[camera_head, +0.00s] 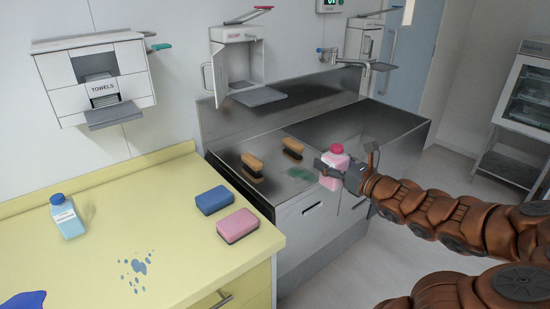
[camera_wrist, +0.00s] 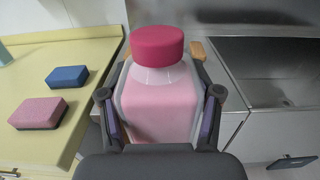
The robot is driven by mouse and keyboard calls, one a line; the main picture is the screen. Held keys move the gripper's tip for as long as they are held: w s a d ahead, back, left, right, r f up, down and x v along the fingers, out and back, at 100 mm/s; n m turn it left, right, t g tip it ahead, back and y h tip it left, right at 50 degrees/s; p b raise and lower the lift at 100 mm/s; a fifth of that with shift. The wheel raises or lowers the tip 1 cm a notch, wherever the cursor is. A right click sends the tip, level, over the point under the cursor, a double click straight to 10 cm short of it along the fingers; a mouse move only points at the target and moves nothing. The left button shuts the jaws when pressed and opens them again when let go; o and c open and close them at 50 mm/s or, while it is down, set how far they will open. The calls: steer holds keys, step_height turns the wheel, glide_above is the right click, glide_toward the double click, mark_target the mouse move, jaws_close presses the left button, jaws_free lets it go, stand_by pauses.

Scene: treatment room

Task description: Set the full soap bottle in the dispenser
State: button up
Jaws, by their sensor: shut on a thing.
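My gripper (camera_head: 338,168) is shut on a pink bottle with a dark pink cap (camera_head: 333,178). It holds the bottle upright at the front edge of the steel counter. In the wrist view, the bottle (camera_wrist: 158,100) stands between the two fingers, with its cap above them. A white wall dispenser (camera_head: 237,62) hangs above the back of the counter. Its front door is open to the left, its inside looks empty, and a red lever is on top. A second white dispenser (camera_head: 362,42) with a red lever hangs further right, by the tap.
The steel counter (camera_head: 340,122) holds two brushes (camera_head: 252,163) and a green puddle (camera_head: 299,173). The yellow counter (camera_head: 180,235) holds a blue bottle (camera_head: 67,218), a blue sponge (camera_head: 213,200) and a pink sponge (camera_head: 236,225). A towel box (camera_head: 60,78) hangs at left.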

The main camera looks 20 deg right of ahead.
steer(key=shift+w+d+r, duration=0.15)
steer(key=shift+w+d, duration=0.05)
steer(key=shift+w, duration=0.35)
steer(key=shift+w+d+f+p, duration=0.6)
steer(key=shift+w+f, duration=0.25)
steer(key=shift+w, duration=1.6)
steer(key=shift+w+d+f+p, duration=0.5)
steer(key=shift+w+f+p, duration=0.25)
steer(key=shift+w, duration=1.65)
steer(key=shift+w+d+f+p, duration=0.55)
steer(key=shift+w+f, duration=0.35)
steer(key=shift+w, duration=1.55)
steer(key=shift+f, duration=0.1)
jaws_close()
steer(key=shift+f, duration=0.1)
steer(key=o, duration=1.7)
jaws_free()
steer(key=b+v, duration=0.2)
steer(key=v, duration=1)
steer(key=shift+a, duration=0.1)
